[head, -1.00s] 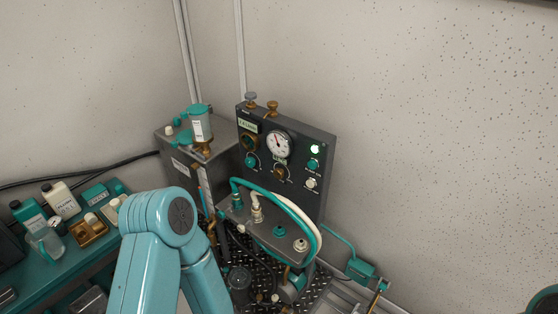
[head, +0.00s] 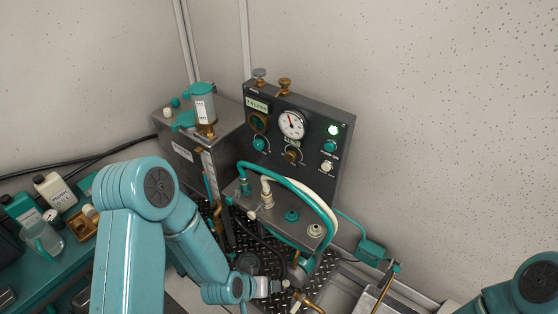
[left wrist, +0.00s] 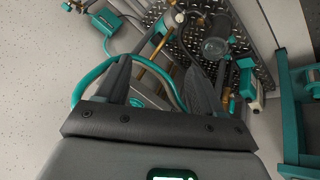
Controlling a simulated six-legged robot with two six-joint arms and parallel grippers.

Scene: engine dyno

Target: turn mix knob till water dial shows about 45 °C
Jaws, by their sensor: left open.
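The white round dial (head: 292,124) is on the dark upright panel (head: 335,105) in the head view. Its needle points up and to the left; the numbers are too small to read. A brass-coloured knob (head: 292,156) sits just below it and a teal knob (head: 260,144) lower left. Their labels are too small to read, so I cannot tell which is the mix knob. My left gripper (left wrist: 160,78) is open and empty in the left wrist view, over the rig's lower part. In the head view its arm reaches low, below the panel, apart from the knobs. My right gripper is out of view.
Teal and white hoses (head: 300,185) arch over the grey shelf (head: 270,214) in front of the panel. A grey tank box (head: 175,152) stands left of it. Bottles (head: 52,188) crowd the bench at left. A teal box (head: 370,250) is at right.

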